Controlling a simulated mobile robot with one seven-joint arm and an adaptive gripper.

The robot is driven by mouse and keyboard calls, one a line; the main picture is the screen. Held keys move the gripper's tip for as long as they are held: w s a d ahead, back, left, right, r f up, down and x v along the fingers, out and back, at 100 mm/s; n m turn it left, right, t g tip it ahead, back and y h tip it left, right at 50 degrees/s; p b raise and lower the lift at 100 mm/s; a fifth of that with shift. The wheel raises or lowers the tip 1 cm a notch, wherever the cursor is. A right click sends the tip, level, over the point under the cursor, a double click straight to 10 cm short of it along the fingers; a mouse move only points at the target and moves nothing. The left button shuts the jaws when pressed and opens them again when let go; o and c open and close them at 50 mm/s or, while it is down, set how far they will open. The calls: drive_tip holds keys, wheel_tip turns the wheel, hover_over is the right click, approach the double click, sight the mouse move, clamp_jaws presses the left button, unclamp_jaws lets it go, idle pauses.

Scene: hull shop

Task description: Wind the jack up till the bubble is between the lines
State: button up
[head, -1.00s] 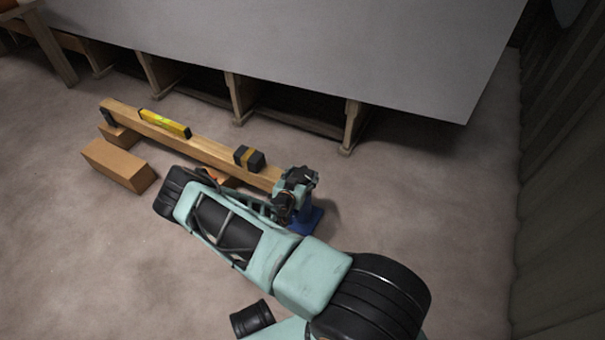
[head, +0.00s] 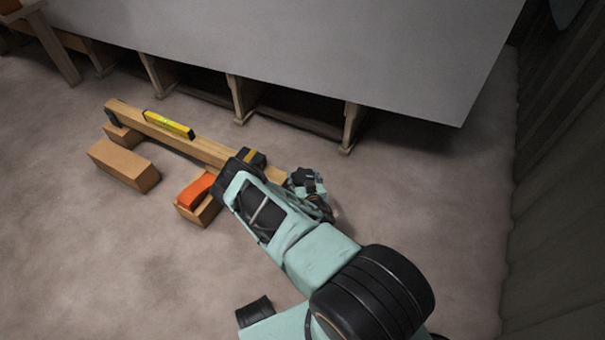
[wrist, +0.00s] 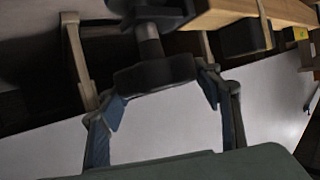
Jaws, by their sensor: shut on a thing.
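A long wooden beam (head: 200,145) lies across the floor, its right end at the jack. A yellow spirit level (head: 168,124) lies on the beam; its bubble is too small to read. In the wrist view, the jack shows as a dark screw post (wrist: 150,45) with a black round handwheel (wrist: 155,75) beside the beam end (wrist: 235,12). My gripper (wrist: 160,92) is shut on the handwheel, one finger on each side of its rim. In the head view my arm hides most of the jack and the fingertips.
A loose wooden block (head: 124,166) and an orange piece on a wooden block (head: 196,190) lie in front. A large grey panel (head: 290,45) on wooden supports overhangs behind. Floor at right is clear.

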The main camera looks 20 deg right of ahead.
sight(303, 175)
drive_tip(key=shift+s+d+f+n+y, duration=0.1)
drive_tip(key=shift+n+y, duration=0.4)
drive_tip(key=o, duration=0.9)
wheel_tip(303, 175, up, 10)
drive_tip(key=shift+r, duration=0.1)
idle(0.6)
